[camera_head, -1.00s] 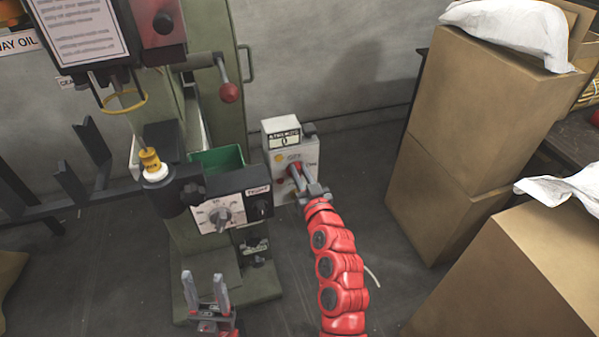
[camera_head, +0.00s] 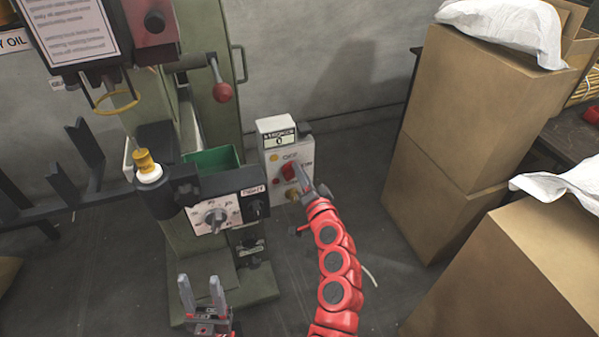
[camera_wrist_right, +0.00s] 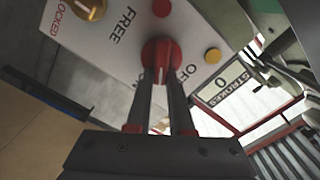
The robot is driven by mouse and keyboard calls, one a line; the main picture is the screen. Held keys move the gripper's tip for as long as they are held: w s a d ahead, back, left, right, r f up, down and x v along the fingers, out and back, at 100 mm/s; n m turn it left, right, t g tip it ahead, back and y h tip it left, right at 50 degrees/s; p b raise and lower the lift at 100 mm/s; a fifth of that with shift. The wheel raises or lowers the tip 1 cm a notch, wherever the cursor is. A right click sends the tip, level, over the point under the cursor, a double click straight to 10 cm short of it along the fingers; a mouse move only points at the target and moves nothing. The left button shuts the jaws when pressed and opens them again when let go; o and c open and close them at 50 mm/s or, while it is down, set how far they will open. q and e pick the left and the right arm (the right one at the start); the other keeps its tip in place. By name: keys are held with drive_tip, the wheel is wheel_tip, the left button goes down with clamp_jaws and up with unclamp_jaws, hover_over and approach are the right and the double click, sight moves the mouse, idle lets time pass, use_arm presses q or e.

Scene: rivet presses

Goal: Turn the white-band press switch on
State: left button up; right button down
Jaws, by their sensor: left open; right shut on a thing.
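My right gripper (camera_head: 297,170) is shut on the knob, a finger on each side. A white ring under a yellow cap (camera_head: 146,160) sits on the press. My left gripper (camera_head: 202,285) is open and empty, low in front of the press.
A counter (camera_head: 276,133) sits on top of the switch box. A brass-coloured key switch (camera_wrist_right: 88,8) is by FREE and LOCKED labels, next to the knob. Tall cardboard boxes (camera_head: 450,110) stand at the right. Bare floor lies between them and the press.

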drive_tip(key=shift+d+f+m, duration=0.1)
drive_tip(key=shift+f+m, duration=0.1)
drive_tip(key=shift+m, duration=0.95)
drive_tip(key=shift+f+m, duration=0.25)
drive_tip(key=shift+m, duration=0.85)
drive_tip(key=shift+d+f+m, duration=0.1)
drive_tip(key=shift+f+m, duration=0.1)
drive_tip(key=shift+m, duration=0.95)
drive_tip(key=shift+a, duration=0.1)
drive_tip(key=c, duration=0.8)
unclamp_jaws()
drive_tip(key=p+v, duration=0.1)
drive_tip(key=v, duration=1.6)
drive_tip(key=shift+s, duration=0.15)
